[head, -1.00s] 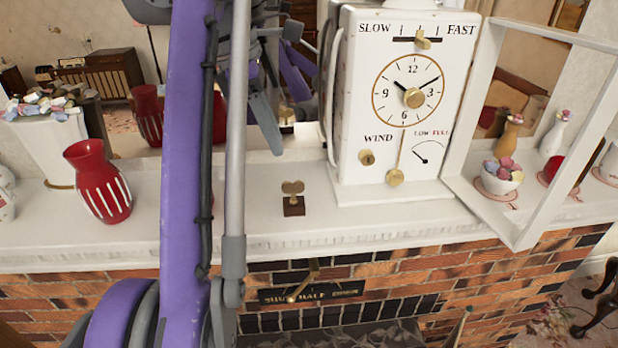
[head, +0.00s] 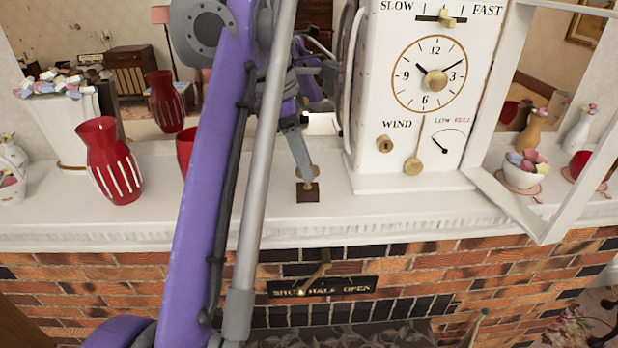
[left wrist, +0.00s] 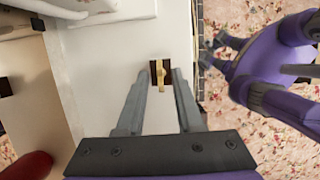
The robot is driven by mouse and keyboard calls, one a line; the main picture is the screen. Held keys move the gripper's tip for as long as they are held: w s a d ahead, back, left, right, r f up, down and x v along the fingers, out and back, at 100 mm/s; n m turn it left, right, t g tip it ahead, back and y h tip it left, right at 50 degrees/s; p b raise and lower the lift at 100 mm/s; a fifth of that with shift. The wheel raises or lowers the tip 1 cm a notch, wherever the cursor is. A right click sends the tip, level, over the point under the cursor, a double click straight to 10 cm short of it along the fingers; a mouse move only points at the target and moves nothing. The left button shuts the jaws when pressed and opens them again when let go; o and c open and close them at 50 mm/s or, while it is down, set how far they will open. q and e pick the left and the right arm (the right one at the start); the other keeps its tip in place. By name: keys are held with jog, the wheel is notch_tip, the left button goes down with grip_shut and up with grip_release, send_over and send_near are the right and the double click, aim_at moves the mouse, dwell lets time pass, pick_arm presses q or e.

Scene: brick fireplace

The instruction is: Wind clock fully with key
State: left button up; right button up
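The white clock (head: 415,100) stands on the mantel, its winding keyhole (head: 384,144) beside the word WIND. Its framed glass door (head: 562,225) is swung open to the right. The brass key (left wrist: 160,76) stands upright in a small dark block (head: 308,196) left of the clock. My left gripper (head: 306,160) is above the key, which it partly hides in the head view. In the left wrist view its fingers (left wrist: 159,80) are open, one on each side of the key, with gaps. My right gripper (left wrist: 212,52), small in the left wrist view, looks open and empty over the floor side.
A red striped vase (head: 112,165) stands left on the mantel (head: 250,222). A bowl of sweets (head: 522,172) stands right of the clock. A mirror behind reflects my arm. A damper plate (head: 325,288) with a lever is on the bricks below.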

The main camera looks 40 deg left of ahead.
pick_arm(q)
jog(key=shift+s+r, duration=0.1)
dwell(0.9)
grip_shut()
dwell(0.4)
